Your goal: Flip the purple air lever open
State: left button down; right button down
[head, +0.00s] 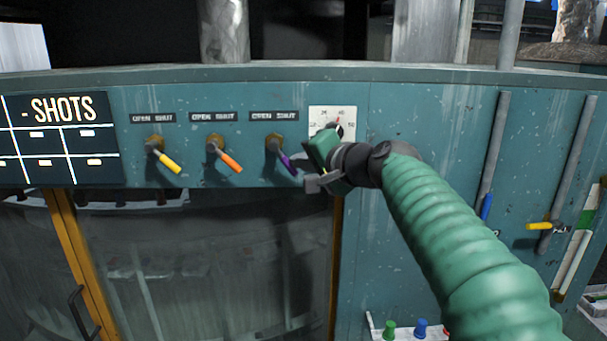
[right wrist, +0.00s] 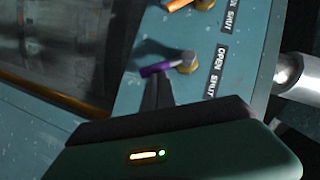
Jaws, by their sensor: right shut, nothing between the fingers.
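The purple air lever (head: 287,161) is mounted on the teal panel under an "OPEN SHUT" label (head: 274,117). It slants down to the right, toward the SHUT side. In the right wrist view the purple handle (right wrist: 157,68) is at the tip of my right gripper's fingers (right wrist: 158,90). My right gripper (head: 308,183) is shut with nothing held, beside the lever's lower right end. I cannot tell whether the fingers touch the handle. My left gripper is not in view.
Yellow (head: 168,161) and orange (head: 230,160) levers sit to the left, also slanting down right. A white dial (head: 345,113) is just behind my right gripper. A "SHOTS" board (head: 62,140) is at far left. Pipes with blue and yellow handles (head: 538,226) stand at right.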

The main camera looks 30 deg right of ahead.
jog(key=w+a+f+m+t+b, duration=0.1)
jog(key=m+b, duration=0.3)
jog(key=b, duration=0.4)
jog(key=w+a+f+m+t+h+b, duration=0.1)
jog(key=a+m+t+b, duration=0.2)
jog(key=b, duration=0.5)
jog(key=w+a+f+m+t+b, duration=0.1)
jog(key=a+f+m+t+b, duration=0.1)
jog(key=m+b, duration=0.3)
jog(key=shift+w+a+t+h+b, duration=0.15)
jog(key=shift+w+t+h+b, duration=0.35)
jog(key=shift+b, duration=1.2)
jog(key=shift+r, duration=0.1)
